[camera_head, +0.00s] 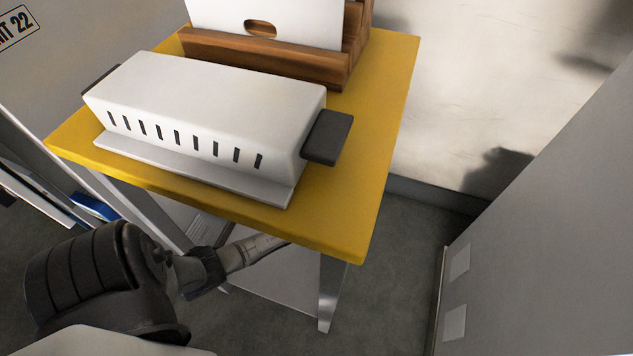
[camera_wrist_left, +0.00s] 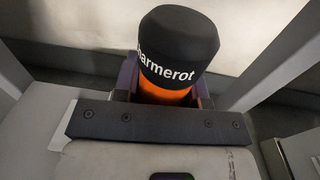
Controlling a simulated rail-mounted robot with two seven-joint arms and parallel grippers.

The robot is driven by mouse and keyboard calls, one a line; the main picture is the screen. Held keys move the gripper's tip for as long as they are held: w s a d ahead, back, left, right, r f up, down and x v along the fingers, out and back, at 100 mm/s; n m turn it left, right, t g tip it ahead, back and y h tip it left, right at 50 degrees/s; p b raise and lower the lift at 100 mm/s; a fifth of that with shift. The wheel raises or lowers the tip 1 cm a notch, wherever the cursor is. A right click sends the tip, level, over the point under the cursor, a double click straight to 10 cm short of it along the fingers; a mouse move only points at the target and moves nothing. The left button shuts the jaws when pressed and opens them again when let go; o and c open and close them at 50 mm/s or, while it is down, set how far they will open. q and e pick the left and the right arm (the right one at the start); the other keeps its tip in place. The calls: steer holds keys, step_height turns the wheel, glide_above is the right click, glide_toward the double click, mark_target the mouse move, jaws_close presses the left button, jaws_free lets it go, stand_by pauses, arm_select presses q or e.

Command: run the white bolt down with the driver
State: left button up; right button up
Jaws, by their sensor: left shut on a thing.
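My left arm comes in from the lower left in the head view and runs to the front edge of the yellow table, where its end is hidden below the tabletop. In the left wrist view my left gripper (camera_wrist_left: 165,95) is shut on an orange thing with a black cap (camera_wrist_left: 178,45), lettered "armerot", which looks like the driver. The cap stands up past the dark fingers on both sides of it. The driver's tip is hidden. I cannot see a white bolt in either view. My right gripper is not in view.
A yellow table (camera_head: 385,120) carries a long white slotted box (camera_head: 215,100) with black end handles, and a wooden stand (camera_head: 270,58) behind it holding a white board (camera_head: 290,22). A grey panel (camera_head: 560,230) stands at the right, with open floor between.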

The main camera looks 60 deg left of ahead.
arm_select(q)
steer(key=shift+f, duration=0.1)
stand_by(0.6)
steer(key=shift+f, duration=0.15)
stand_by(0.3)
steer(key=shift+r, duration=0.35)
steer(key=shift+r+p, duration=0.75)
steer(key=shift+p, duration=0.1)
steer(key=shift+r+p, duration=1.4)
steer(key=shift+r, duration=0.2)
